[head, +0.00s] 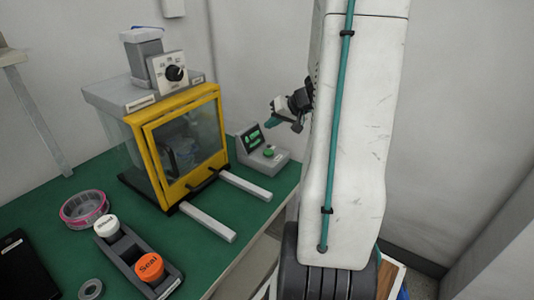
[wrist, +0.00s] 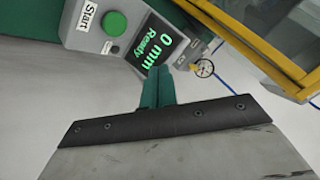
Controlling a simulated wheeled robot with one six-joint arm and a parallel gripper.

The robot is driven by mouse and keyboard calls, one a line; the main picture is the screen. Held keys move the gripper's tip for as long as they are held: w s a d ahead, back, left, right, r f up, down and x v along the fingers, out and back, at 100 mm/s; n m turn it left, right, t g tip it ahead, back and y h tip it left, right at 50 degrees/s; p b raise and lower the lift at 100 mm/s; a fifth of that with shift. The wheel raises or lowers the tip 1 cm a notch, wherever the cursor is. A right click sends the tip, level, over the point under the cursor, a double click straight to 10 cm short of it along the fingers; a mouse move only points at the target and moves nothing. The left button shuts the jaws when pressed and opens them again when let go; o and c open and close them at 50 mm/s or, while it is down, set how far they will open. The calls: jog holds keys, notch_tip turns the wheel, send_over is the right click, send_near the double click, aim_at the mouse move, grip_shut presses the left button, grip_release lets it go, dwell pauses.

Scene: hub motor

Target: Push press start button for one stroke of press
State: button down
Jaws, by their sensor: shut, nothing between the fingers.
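The press control box (head: 264,160) sits on the green table at the right of the press. Its green start button (head: 268,152) is on the sloped front, and its screen (head: 253,138) is lit. In the wrist view the start button (wrist: 114,23) is beside a "Start" label, and the screen (wrist: 160,48) reads "0 mm Ready". My gripper (head: 270,122) is above the box, apart from it. In the wrist view my gripper (wrist: 158,72) has its teal fingers shut and empty, below the screen and to the right of the button. The button is unobstructed.
The press (head: 175,140) has a yellow-framed clear guard, which looks closed, with two grey rails (head: 208,220) in front. A pink-rimmed ring (head: 85,208) lies left. Free space lies above the box.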

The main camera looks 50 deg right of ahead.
aim_at(271, 153)
jog(key=shift+f, duration=3.85)
jog(key=shift+f, duration=0.4)
jog(key=shift+f, duration=0.5)
jog(key=shift+r, duration=0.95)
jog(key=shift+r, duration=2.5)
